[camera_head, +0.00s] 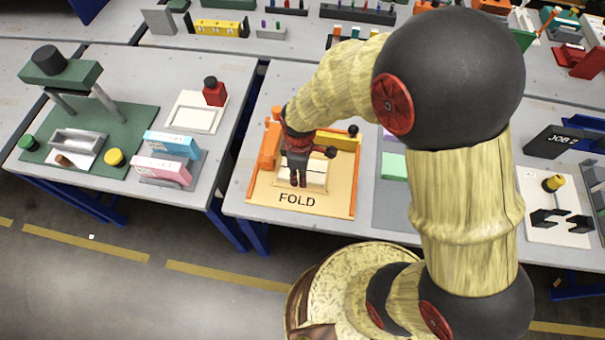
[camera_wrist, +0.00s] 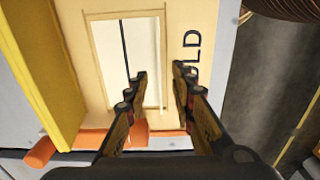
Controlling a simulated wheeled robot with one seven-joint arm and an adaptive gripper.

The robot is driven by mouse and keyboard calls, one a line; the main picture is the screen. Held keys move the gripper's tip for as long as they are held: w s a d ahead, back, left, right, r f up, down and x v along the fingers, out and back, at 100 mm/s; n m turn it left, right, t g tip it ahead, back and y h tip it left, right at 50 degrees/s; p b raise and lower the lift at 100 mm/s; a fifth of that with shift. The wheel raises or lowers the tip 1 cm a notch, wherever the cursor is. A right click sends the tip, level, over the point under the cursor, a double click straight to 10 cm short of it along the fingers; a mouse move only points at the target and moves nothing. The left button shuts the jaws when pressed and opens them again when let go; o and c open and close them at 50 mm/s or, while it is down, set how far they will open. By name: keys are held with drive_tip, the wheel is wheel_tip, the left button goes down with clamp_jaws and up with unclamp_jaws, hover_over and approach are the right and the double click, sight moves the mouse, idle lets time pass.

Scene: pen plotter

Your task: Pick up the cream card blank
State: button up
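The cream card blank (camera_head: 313,176) lies flat in a shallow framed recess on the tan board marked FOLD (camera_head: 262,192). In the wrist view the card (camera_wrist: 145,50) shows a dark line running along it. My gripper (camera_head: 297,182) points down over the card's near left part and hides some of it. In the wrist view the fingers of my gripper (camera_wrist: 161,74) are apart, on either side of the card's right edge, with nothing seen between them but card edge and board. I cannot tell whether the fingertips touch the card or board.
An orange post (camera_head: 269,146) and a yellow bar (camera_head: 338,140) with a dark knob edge the FOLD board. To its right lies a green block (camera_head: 393,167) on a grey mat. The left table holds blue (camera_head: 172,144) and pink (camera_head: 162,170) boxes. Floor shows in front.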

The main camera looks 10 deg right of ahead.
sight(316, 170)
wheel_tip(316, 170, down, 4)
drive_tip(key=shift+r+b, duration=0.1)
drive_tip(key=shift+b, duration=0.5)
drive_tip(key=shift+c, duration=1.3)
drive_tip(key=c, duration=0.4)
